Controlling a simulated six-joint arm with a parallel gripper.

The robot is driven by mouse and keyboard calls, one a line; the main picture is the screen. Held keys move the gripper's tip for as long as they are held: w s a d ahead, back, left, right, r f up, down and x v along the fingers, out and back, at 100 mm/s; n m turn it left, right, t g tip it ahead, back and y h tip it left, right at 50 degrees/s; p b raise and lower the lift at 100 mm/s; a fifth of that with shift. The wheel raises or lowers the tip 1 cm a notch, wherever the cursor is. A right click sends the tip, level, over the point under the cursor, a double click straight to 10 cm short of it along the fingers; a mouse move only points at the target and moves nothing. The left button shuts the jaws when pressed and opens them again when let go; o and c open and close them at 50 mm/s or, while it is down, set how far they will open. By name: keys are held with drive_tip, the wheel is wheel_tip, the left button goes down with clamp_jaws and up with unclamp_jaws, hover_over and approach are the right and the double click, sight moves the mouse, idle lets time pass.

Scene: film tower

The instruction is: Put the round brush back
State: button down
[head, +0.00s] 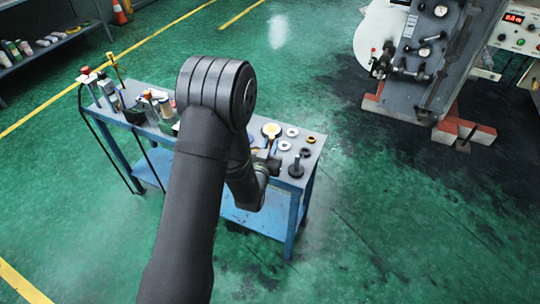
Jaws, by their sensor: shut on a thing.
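My gripper (267,157) is small in the head view, low over the right part of the blue bench's top, partly hidden by my own arm. It is shut on what looks like the handle of the round brush (271,130), a pale disc with a yellow rim. The handle runs from the disc down toward the jaws. The exact grip is too small to make out. I cannot tell whether the brush touches the bench top.
The blue bench (312,150) bears several rings (292,132) and a dark spindle on a round base (296,168) to the right of my gripper. Bottles and cans (108,90) crowd its left end. A grey machine (430,60) stands back right. Green floor is open around.

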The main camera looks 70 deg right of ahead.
drive_tip(key=shift+f, duration=2.15)
drive_tip(key=c, duration=1.3)
unclamp_jaws()
drive_tip(key=shift+f, duration=0.15)
drive_tip(key=shift+c, duration=0.2)
drive_tip(key=s+a, duration=0.1)
drive_tip(key=a, duration=1.1)
drive_tip(key=shift+s+r, duration=0.25)
drive_tip(key=shift+s, duration=0.15)
drive_tip(key=shift+d, duration=0.1)
